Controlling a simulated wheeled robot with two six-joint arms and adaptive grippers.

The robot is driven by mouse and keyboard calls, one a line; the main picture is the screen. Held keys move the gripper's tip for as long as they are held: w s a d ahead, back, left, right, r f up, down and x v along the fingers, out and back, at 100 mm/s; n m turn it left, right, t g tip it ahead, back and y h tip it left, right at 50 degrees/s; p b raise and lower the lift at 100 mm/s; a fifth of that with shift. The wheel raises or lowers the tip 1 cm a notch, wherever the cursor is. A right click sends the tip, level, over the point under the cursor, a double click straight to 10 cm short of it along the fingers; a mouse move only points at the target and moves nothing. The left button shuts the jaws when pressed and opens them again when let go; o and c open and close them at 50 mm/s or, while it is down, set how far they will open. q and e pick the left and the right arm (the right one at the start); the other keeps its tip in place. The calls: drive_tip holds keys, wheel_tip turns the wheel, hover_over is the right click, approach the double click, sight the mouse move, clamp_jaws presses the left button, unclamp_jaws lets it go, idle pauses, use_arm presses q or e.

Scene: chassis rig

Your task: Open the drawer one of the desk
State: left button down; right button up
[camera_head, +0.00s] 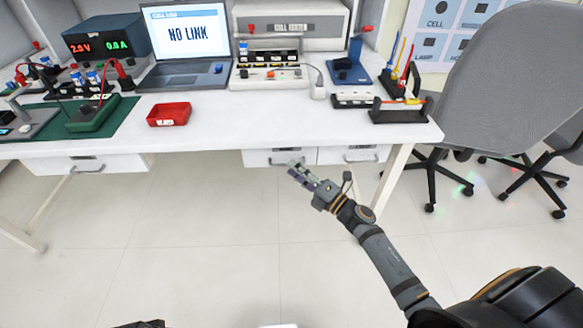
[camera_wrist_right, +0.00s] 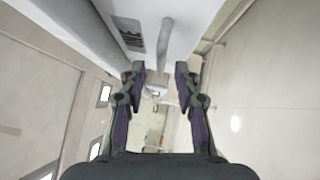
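All look shut. A grey handle (camera_wrist_right: 166,42) on a white drawer front runs between the fingertip lines; contact is not clear. My left gripper is not in view.
On the desk stand a laptop (camera_head: 188,73), a red tray (camera_head: 168,115), a green mat (camera_head: 60,128) and a black holder (camera_head: 398,115) near the right edge. A desk leg (camera_head: 392,178) and grey chair (camera_head: 500,85) stand right. The floor in front is clear.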

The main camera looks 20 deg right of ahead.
drive_tip(key=shift+x, duration=0.95)
drive_tip(key=shift+f, duration=0.1)
clamp_jaws()
